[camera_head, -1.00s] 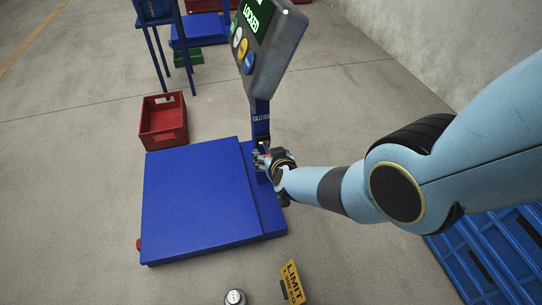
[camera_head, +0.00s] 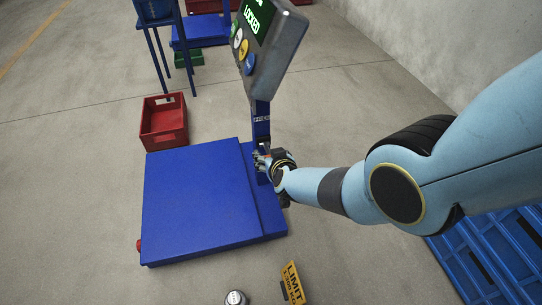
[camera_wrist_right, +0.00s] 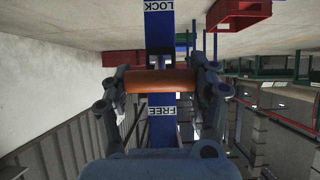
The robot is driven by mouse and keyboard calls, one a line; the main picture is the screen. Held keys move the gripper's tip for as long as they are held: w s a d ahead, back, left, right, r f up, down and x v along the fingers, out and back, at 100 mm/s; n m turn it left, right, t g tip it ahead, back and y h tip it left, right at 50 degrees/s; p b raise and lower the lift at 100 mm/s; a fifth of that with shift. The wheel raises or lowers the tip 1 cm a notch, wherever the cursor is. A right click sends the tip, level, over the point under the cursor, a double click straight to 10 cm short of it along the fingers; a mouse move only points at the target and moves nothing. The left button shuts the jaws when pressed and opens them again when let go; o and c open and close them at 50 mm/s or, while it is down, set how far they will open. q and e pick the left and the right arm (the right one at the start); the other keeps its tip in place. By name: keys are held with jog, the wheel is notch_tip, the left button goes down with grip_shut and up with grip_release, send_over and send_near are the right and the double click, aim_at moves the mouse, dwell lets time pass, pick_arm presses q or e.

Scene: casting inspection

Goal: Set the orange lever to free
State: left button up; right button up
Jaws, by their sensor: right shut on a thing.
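The orange lever (camera_wrist_right: 160,81) shows in the right wrist view as a bar lying crosswise over the blue column (camera_wrist_right: 184,40). My right gripper (camera_wrist_right: 160,84) is shut on it, with a finger at each end. In that view the FREE label (camera_wrist_right: 162,111) is just below the lever, and the LOCK label (camera_wrist_right: 158,5) is farther off at the top edge. In the head view my right gripper (camera_head: 262,162) is at the column (camera_head: 261,122) and the lever is hidden or too small to tell. The display (camera_head: 257,16) reads LOCKED. My left gripper is not in view.
The column rises from a blue scale platform (camera_head: 205,200). A red crate (camera_head: 164,122) stands behind it. A yellow LIMIT sign (camera_head: 292,283) and a small metal weight (camera_head: 235,298) are in front. Blue pallets or crates (camera_head: 490,255) are at the lower right. Open floor lies to the left.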

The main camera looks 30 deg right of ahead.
jog(key=o, duration=1.3)
jog(key=shift+w+d+r, duration=0.2)
jog(key=shift+w+r, duration=0.3)
jog(key=o, duration=0.4)
jog(key=shift+s+f, duration=0.1)
jog(key=shift+f, duration=0.05)
jog(key=shift+s+a+f, duration=0.1)
jog(key=shift+s, duration=0.1)
jog(key=shift+s+a, duration=0.1)
jog(key=shift+s, duration=0.3)
jog(key=v, duration=0.6)
jog(key=shift+r, duration=0.35)
jog(key=shift+s+a, duration=0.15)
